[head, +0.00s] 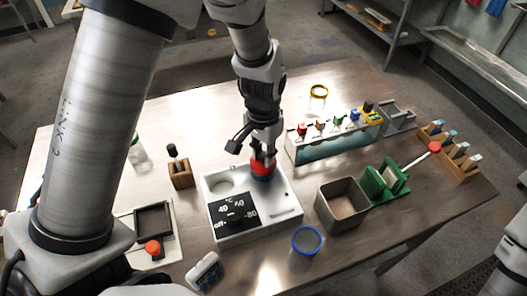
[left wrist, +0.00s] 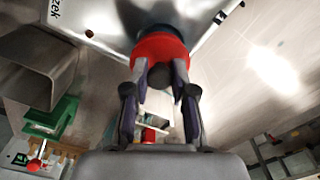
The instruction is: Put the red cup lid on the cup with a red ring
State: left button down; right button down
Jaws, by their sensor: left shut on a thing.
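My left gripper (head: 263,155) reaches down over the white heating block and is shut on a red lid-like piece (head: 262,167). In the left wrist view the red piece (left wrist: 160,47) shows between the fingertips (left wrist: 160,82), with a dark round part at its middle. A dark blue body, apparently the cup (left wrist: 160,15), shows just beyond it. The red piece is at the block's right rear opening; I cannot tell whether it rests on the cup or is slightly apart. Any red ring cannot be told from the red piece. My right gripper is not in view.
The white block (head: 250,226) has another round opening at left. A grey open bin (head: 342,204), green holder (head: 368,183) and bottle rack (head: 320,152) stand right. A red-topped item (head: 152,247) is front left.

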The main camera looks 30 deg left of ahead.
pick_arm(q)
jog(key=shift+f, duration=0.1)
jog(key=c, duration=0.9)
grip_release()
notch_tip(320, 180, up, 12)
